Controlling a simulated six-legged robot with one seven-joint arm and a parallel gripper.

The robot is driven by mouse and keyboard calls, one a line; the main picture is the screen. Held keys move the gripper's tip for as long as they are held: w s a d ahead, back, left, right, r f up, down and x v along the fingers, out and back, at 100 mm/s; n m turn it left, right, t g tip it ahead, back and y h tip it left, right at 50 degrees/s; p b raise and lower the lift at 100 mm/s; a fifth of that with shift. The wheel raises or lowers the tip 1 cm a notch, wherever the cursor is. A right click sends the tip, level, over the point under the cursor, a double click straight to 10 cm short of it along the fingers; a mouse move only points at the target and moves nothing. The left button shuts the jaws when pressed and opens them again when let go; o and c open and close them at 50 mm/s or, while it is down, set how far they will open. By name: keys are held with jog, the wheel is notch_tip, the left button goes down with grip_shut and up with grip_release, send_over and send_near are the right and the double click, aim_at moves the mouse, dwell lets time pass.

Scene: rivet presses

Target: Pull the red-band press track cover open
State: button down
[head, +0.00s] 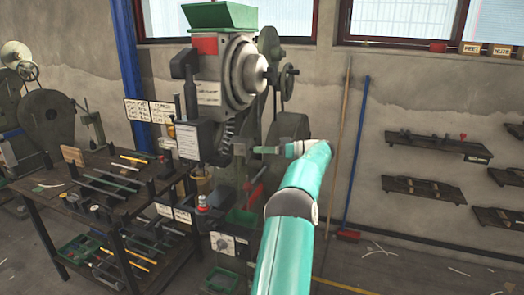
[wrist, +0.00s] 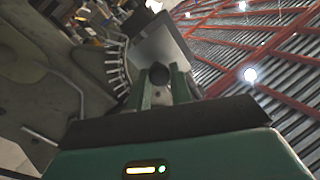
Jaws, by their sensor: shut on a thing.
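The press with the red band (head: 205,45) stands at the centre of the head view, under a green hopper. My gripper (head: 255,150) reaches its front, below the large round housing. In the wrist view my gripper (wrist: 161,88) has its two green fingers on either side of a dark round knob (wrist: 159,74) and is shut on it. A grey plate, seemingly the track cover (wrist: 160,48), lies just beyond the knob. A curved row of pale pins (wrist: 116,65) shows to its left. In the head view I cannot make out the cover's position clearly.
A dark workbench (head: 125,200) with rods and tools stands left of the press. A control box (head: 228,243) sits low at the press. A broom (head: 354,160) and wall shelves (head: 437,146) are on the right, with open floor below them.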

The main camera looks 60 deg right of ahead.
jog(key=shift+r, duration=0.1)
jog(key=c, duration=1.3)
grip_release()
jog(key=shift+a, duration=0.1)
jog(key=shift+s, duration=0.1)
